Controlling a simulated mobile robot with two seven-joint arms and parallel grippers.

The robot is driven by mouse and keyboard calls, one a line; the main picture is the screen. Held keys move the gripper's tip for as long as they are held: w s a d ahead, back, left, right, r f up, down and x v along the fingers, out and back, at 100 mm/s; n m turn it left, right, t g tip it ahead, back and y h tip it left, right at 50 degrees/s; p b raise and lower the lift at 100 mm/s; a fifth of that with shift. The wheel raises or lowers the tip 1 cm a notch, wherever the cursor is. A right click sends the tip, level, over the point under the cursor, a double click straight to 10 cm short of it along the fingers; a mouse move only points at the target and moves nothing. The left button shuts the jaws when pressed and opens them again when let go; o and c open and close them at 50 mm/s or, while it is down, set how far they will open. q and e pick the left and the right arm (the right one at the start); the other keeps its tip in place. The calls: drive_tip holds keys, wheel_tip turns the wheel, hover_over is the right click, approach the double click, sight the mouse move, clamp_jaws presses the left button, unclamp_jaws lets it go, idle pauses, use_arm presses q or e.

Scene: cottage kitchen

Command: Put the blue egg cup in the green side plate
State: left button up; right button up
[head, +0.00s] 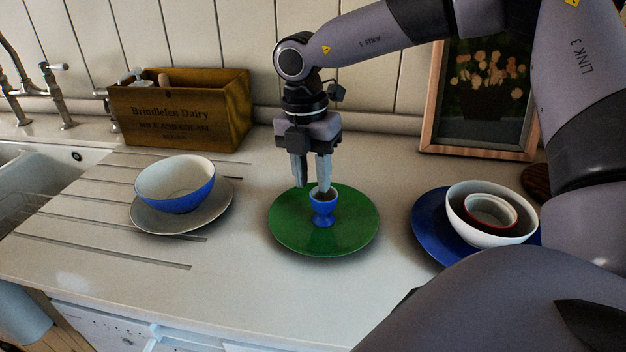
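The blue egg cup (323,210) is upright in the head view and appears to stand on the green side plate (290,234), near its middle. The plate lies flat on the pale worktop. My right gripper (311,188) points down at the cup, with a gap between its fingers. One fingertip is at the cup's rim; whether it is inside or behind the rim is hard to tell. The other fingertip is to the left, apart from the cup. My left gripper is not in view.
At left, a blue-and-white bowl (182,195) sits on a grey plate (221,206). At right, a white bowl (463,222) holding a smaller one sits on a blue plate (428,230). A wooden crate (183,122) and framed picture (483,142) stand behind. The front worktop is clear.

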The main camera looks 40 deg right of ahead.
wheel_tip(320, 180, up, 10)
drive_tip(key=shift+w+a+r, duration=0.15)
drive_tip(key=shift+w+a, duration=0.05)
drive_tip(key=shift+w, duration=0.25)
idle(0.3)
